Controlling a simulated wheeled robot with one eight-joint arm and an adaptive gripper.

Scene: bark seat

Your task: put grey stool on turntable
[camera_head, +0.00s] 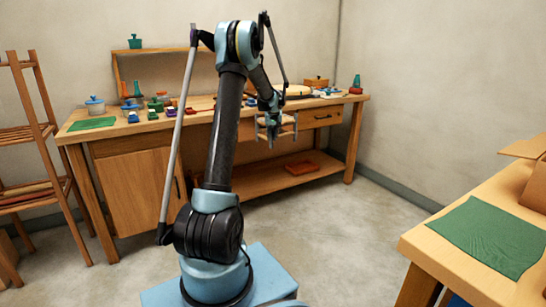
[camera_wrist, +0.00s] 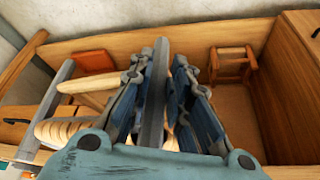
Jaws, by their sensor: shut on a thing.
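My gripper (camera_head: 272,138) hangs in front of the workbench. In the wrist view my gripper (camera_wrist: 158,95) is shut on a grey bar of the grey stool (camera_wrist: 157,70). Another grey bar and pale rounded rungs show left of the fingers. In the head view the stool (camera_head: 293,119) is held off the floor, partly hidden by my gripper, with its grey posts roughly upright. The turntable seems to be the round pale disc (camera_head: 295,91) on the bench top, behind and above the stool. My arm hides part of its left side.
The workbench (camera_head: 160,124) carries several small coloured items and a green mat (camera_head: 92,123). An orange-red tray (camera_head: 301,167) lies on its lower shelf. A ladder-like rack (camera_head: 30,130) stands left. A second table (camera_head: 470,265) with a green mat stands front right. The floor between is clear.

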